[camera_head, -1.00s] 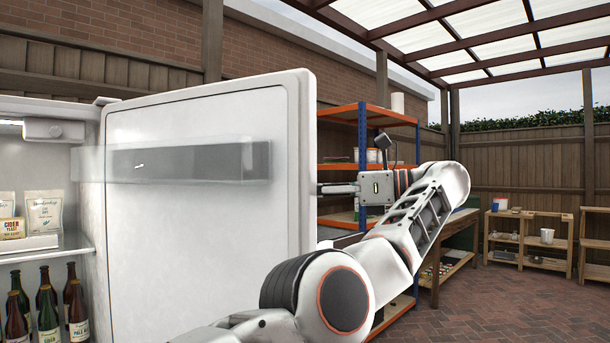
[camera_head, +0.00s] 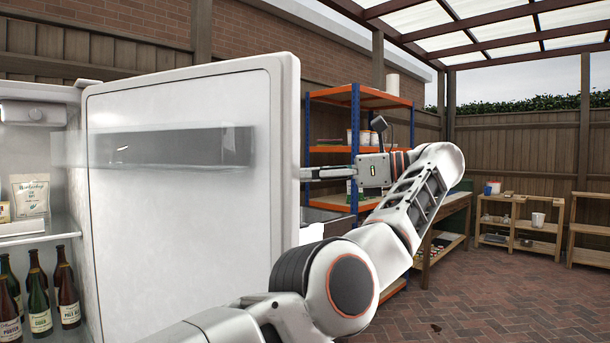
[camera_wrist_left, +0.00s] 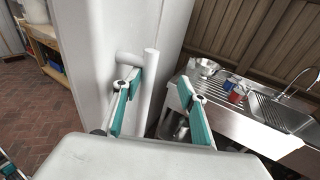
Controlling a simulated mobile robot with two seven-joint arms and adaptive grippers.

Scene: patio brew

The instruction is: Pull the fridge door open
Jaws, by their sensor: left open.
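The white fridge door (camera_head: 180,190) stands wide open in the head view, its inner face and clear door shelf toward me. The fridge interior (camera_head: 35,180) shows at the left, with bottles and packets. My left gripper (camera_head: 311,173) is at the door's free edge, on the outer side, its tips partly hidden by the door. In the left wrist view the left gripper (camera_wrist_left: 166,82) is open, with the pale bar handle (camera_wrist_left: 148,90) between its teal-padded fingers, close to the left finger. Contact with the handle cannot be told.
Orange-and-blue shelving (camera_head: 357,110) stands behind my left wrist. Low wooden shelves (camera_head: 520,230) stand at the right on open brick paving (camera_head: 480,295). A metal sink unit (camera_wrist_left: 255,115) is right of the gripper in the left wrist view.

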